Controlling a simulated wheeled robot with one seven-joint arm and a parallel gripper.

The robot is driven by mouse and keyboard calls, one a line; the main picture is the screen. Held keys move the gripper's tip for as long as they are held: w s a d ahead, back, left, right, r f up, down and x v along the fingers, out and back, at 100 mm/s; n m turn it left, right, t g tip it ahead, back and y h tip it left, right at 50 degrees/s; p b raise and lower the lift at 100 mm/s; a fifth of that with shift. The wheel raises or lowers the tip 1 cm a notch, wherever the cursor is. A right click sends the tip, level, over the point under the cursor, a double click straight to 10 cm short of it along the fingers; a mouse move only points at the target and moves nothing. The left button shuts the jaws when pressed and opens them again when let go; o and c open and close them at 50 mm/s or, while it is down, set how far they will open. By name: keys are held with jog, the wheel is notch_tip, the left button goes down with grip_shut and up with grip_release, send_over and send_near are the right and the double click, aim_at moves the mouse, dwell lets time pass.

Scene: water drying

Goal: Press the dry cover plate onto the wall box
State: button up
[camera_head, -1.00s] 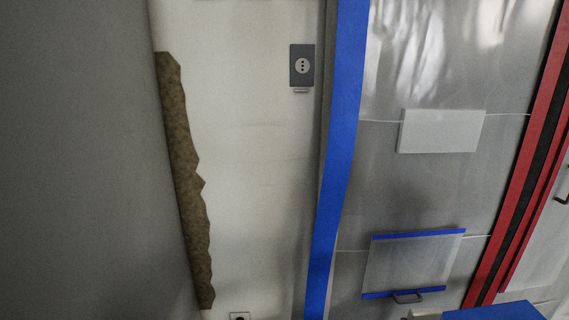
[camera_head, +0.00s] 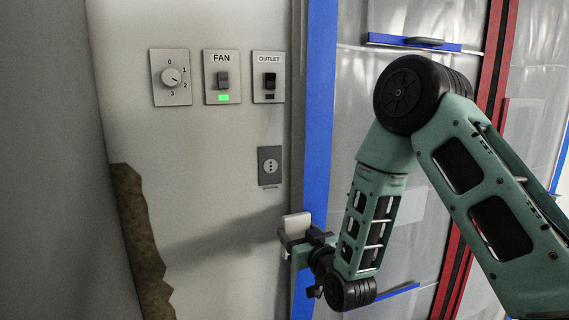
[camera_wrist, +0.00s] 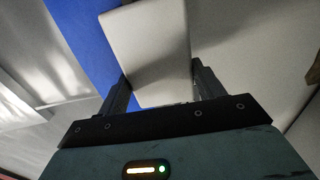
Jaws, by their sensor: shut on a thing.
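My gripper (camera_head: 290,240) is shut on a pale, flat, rectangular plate (camera_head: 297,223), which I take for the cover plate. In the wrist view the plate (camera_wrist: 155,45) stands out past the two dark fingers of my gripper (camera_wrist: 163,85), one at each side edge. In the head view the plate is right of and below a dark grey socket plate (camera_head: 269,166) with a round three-hole face, apart from it in the picture. An open wall box cannot be made out in the present views. Whether the plate is dry cannot be told.
Above the socket are a dial (camera_head: 171,77), a FAN switch (camera_head: 221,78) with a lit green light and an OUTLET switch (camera_head: 268,77). Blue tape (camera_head: 319,110) edges plastic sheeting on the right. A torn brown patch (camera_head: 140,240) is at lower left.

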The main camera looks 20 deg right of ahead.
jog(key=h+p, duration=0.1)
jog(key=p, duration=0.2)
send_near(270, 158)
jog(key=s, duration=0.2)
jog(key=shift+w+f+m, duration=0.15)
jog(key=shift+f+m, duration=0.1)
jog(key=shift+m, duration=0.15)
jog(key=shift+b, duration=0.3)
jog(key=w, duration=0.5)
jog(key=shift+w+b, duration=0.4)
jog(key=shift+r, duration=0.1)
jog(key=shift+r, duration=0.15)
jog(key=shift+w+b, duration=0.55)
jog(key=shift+w, duration=1)
dwell(0.4)
